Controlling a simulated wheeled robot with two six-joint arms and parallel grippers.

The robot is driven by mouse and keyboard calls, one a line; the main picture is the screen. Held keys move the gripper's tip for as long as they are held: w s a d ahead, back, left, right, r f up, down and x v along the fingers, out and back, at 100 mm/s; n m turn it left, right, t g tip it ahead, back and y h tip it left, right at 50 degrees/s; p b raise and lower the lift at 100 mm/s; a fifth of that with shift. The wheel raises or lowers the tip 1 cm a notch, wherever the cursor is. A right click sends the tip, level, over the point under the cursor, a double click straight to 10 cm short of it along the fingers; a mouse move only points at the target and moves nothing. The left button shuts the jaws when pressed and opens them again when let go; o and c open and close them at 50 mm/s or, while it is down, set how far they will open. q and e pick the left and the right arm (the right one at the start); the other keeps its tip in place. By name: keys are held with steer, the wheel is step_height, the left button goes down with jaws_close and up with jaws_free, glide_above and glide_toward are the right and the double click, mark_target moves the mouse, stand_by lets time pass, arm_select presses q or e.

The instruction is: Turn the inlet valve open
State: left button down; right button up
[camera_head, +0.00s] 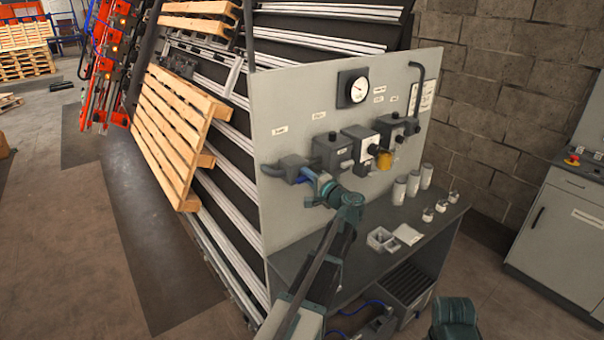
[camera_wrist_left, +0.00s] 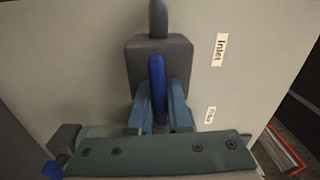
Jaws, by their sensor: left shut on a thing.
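The inlet valve (camera_head: 291,164) is a dark grey block on the upright grey panel, at the panel's left side. In the left wrist view its body (camera_wrist_left: 137,62) has a pipe rising from it and a label reading "Inlet" beside it. Its blue lever (camera_wrist_left: 157,72) stands between the two blue-grey fingers of my left gripper (camera_wrist_left: 160,108). My left gripper (camera_head: 318,186) is shut on this lever, in front of the panel. My right gripper is not in view.
A gauge (camera_head: 353,88) and more grey units with a yellow-orange bowl (camera_head: 384,160) are on the panel to the right. A wooden pallet (camera_head: 170,130) leans at left.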

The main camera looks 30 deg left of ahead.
arm_select(q)
steer(key=shift+f+m, duration=0.1)
steer(key=shift+m, duration=0.4)
steer(key=c, duration=0.9)
jaws_free()
steer(key=shift+o, duration=0.2)
steer(key=v, duration=1.4)
steer(key=s+d+f+n+g+h, duration=0.1)
steer(key=s+d+f+g+h, duration=0.4)
steer(key=s+d+f+h, duration=0.95)
steer(key=s+d+f+g, duration=0.2)
steer(key=s+d+f, duration=0.5)
steer(key=s+d, duration=0.2)
steer(key=d+h, duration=0.1)
steer(key=d, duration=0.1)
steer(key=shift+d+f, duration=0.25)
steer(key=shift+d, duration=0.05)
